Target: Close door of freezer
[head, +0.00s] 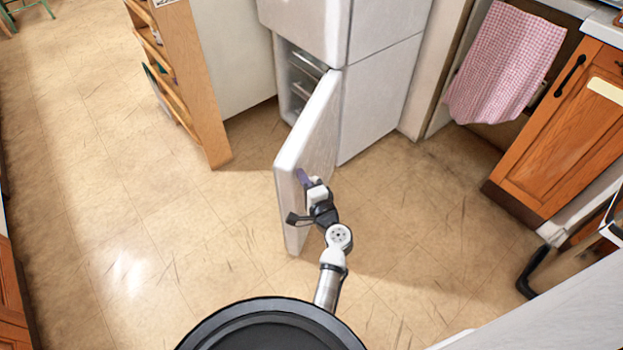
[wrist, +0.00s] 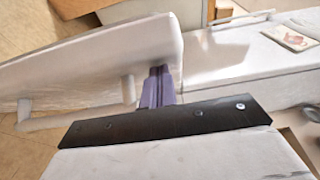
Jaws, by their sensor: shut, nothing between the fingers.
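The freezer door (head: 308,150) is the lower door of the white fridge-freezer (head: 380,90) and stands wide open, swung out toward me. Drawers (head: 305,72) show inside the open compartment. My gripper (head: 303,178) is at the door's near part, its purple fingers against or very close to the door. In the wrist view the shut purple fingers (wrist: 158,88) are beside the end of the white door (wrist: 90,60), and a white bar handle (wrist: 75,118) runs along the door's face. I cannot tell for certain whether the fingers touch the door.
A wooden shelf unit (head: 185,80) stands left of the freezer. A wooden cabinet (head: 565,130) and a pink checked towel (head: 507,62) are at the right. The tiled floor (head: 120,200) is clear at the left.

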